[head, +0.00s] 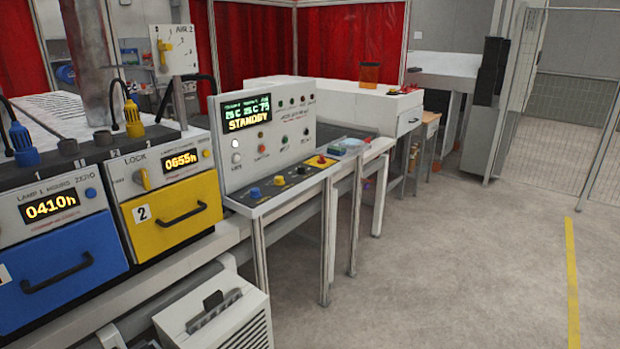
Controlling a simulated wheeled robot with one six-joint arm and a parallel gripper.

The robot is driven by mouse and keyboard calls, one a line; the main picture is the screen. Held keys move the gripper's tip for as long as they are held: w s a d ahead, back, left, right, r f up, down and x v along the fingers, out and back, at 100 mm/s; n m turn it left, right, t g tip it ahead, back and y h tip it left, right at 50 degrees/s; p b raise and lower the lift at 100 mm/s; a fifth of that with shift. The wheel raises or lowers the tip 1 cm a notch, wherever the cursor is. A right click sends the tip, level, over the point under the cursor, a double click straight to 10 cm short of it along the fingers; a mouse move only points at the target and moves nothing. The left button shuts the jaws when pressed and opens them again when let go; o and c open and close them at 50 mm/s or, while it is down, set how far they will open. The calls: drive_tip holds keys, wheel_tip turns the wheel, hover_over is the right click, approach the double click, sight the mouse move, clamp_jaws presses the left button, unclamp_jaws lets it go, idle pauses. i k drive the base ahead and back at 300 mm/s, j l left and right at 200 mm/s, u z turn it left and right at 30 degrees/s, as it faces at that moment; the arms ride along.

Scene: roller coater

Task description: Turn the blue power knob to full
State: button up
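A blue knob (254,193) sits at the near left end of the dark sloped control ledge (286,188), below the display panel (268,127). A yellow knob (279,181) is to its right, and a red button on a yellow base (321,161) is farther along. The display reads STANDBY in yellow. The blue knob's pointer and scale are too small to read. Another small blue knob (90,192) is on the blue lamp unit at the left, beside a 0410h readout. My gripper is not in view, and nothing touches the knobs.
A blue drawer (62,284) and a yellow drawer (172,212) with black handles are at the left. A white vented box (220,318) stands low in front. Thin table legs (325,240) stand under the ledge. The grey floor (450,270) to the right is clear.

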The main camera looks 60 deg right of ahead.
sight(254, 192)
drive_tip(key=z, duration=1.75)
